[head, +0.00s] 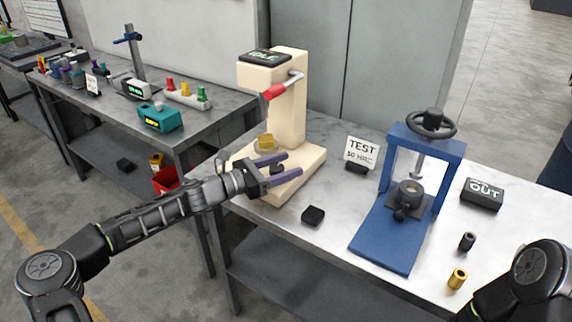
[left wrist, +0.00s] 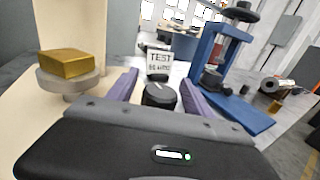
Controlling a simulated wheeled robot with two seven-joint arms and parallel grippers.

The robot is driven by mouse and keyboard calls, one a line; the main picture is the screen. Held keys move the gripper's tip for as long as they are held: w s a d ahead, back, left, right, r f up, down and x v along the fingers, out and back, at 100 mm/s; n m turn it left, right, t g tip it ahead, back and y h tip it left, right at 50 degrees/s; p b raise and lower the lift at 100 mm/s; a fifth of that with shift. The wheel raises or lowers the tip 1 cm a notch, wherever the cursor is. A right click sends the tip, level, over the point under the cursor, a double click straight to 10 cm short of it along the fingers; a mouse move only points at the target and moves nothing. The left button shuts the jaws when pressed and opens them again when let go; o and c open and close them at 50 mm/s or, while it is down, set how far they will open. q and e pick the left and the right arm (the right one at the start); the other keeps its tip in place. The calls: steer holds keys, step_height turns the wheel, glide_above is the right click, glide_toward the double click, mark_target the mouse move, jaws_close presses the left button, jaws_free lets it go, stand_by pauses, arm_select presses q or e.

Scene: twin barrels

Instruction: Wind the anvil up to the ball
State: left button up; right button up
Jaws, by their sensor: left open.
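The cream hardness tester (head: 290,115) stands on the bench. A brass block (head: 266,141) rests on its round grey anvil (left wrist: 68,82); in the left wrist view the block (left wrist: 70,63) sits at the left. The ball cannot be made out under the tester's head. A black knob (head: 277,169) is low at the tester's front; it also shows in the left wrist view (left wrist: 158,95). My left gripper (head: 294,163) is open, its purple fingers on either side of the knob. I cannot tell whether they touch it. My right gripper is out of view.
A red-handled lever (head: 274,91) sticks out of the tester. A black block (head: 313,215) lies near the bench's front edge. A TEST card (head: 361,152), a blue press (head: 425,150), an OUT box (head: 482,194) and two small cylinders (head: 467,241) stand to the right.

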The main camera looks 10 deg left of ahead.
arm_select(q)
steer(key=shift+d, duration=0.1)
steer(key=shift+c, duration=0.3)
jaws_close()
stand_by(0.4)
